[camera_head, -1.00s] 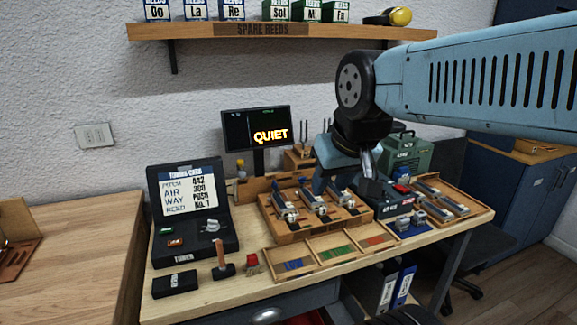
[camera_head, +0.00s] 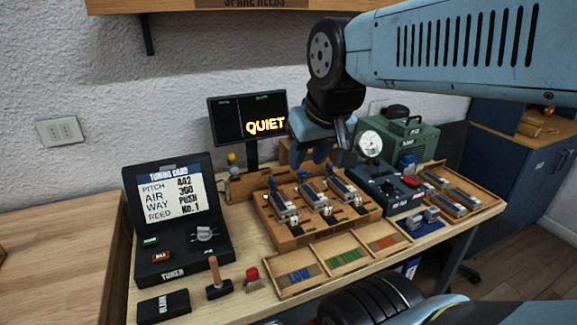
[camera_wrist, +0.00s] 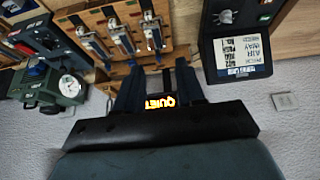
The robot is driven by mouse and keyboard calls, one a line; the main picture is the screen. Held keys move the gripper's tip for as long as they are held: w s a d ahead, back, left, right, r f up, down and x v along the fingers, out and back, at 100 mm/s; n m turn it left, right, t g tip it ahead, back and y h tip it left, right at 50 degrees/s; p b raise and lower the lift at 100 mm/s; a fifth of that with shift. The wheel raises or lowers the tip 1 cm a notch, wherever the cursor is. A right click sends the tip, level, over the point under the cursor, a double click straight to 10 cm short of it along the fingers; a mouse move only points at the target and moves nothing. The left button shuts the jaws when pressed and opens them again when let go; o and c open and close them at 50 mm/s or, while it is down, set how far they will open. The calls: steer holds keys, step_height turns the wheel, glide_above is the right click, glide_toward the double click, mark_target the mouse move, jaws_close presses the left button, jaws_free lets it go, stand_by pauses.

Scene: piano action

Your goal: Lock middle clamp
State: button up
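The wooden fixture (camera_head: 290,240) stands mid-bench with three metal reed units side by side, each with a clamp. The middle clamp (camera_head: 318,200) is the centre one; it also shows in the wrist view (camera_wrist: 121,38). I cannot tell whether its lever is locked. My gripper (camera_head: 322,158) hangs above the back of the fixture, apart from the clamps. In the wrist view its two dark blue fingers (camera_wrist: 159,75) are spread with nothing between them.
The monitor (camera_head: 247,118) reads QUIET behind the fixture. The tuner case (camera_head: 172,215) stands left, the dial gauge (camera_head: 369,144) and green box (camera_head: 405,138) back right. A sorting tray (camera_head: 335,262) lies in front. A small hammer (camera_head: 217,280) stands front left.

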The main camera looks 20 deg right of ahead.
steer(key=w+d+f+n+g+h, duration=0.25)
steer(key=w+n, duration=0.35)
steer(key=w, duration=0.4)
steer(key=w+d+f+n+g+h, duration=0.1)
steer(key=w+d+f+n, duration=0.25)
steer(key=w+n, duration=0.45)
steer(key=w+d+f+n+g+h, duration=0.15)
steer(key=w+f+n, duration=0.25)
steer(key=w, duration=0.8)
steer(key=shift+g+y, duration=0.3)
steer(key=x, duration=1.3)
steer(key=shift+s+d+r, duration=0.1)
steer(key=shift+s+d, duration=0.05)
steer(key=shift+s, duration=0.15)
steer(key=shift+c, duration=0.4)
